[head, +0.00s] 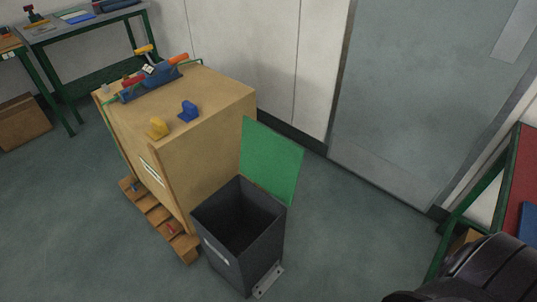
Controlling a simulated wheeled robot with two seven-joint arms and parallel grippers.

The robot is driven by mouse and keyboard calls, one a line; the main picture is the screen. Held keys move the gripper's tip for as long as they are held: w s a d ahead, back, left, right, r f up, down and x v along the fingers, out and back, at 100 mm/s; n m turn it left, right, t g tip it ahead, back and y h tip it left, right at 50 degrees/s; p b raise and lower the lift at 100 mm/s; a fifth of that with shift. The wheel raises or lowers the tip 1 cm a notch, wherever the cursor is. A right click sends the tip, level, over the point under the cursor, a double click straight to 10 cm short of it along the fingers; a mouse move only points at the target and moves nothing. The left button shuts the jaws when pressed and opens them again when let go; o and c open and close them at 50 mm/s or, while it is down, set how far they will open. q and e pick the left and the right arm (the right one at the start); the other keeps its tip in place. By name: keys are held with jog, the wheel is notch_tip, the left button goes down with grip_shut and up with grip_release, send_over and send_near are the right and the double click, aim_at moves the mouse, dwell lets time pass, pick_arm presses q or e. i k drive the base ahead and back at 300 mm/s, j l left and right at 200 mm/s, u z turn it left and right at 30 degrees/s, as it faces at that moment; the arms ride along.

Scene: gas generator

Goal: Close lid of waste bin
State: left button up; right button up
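A dark grey waste bin (263,253) stands on the floor near the bottom middle of the head view. Its green lid (271,160) is open and stands up at the bin's far side, leaning back a little. The inside of the bin is dark and looks empty. A metal pedal piece (267,281) shows at the bin's lower right. A dark rounded part, likely of my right arm, shows at the bottom right corner. Neither gripper's fingers are in view.
A large wooden crate (205,152) on a pallet (157,213) stands directly left of the bin, with tools and yellow and blue pieces on top. A green-framed table (503,190) is at the right edge. Floor between bin and table is clear.

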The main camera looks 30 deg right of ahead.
aim_at(273, 161)
jog(key=i+l+u, duration=0.3)
jog(key=l, duration=0.35)
jog(key=l+u, duration=0.3)
jog(key=l, duration=0.4)
jog(key=i+l+u, duration=0.1)
jog(key=l+u, duration=0.2)
jog(key=l, duration=0.4)
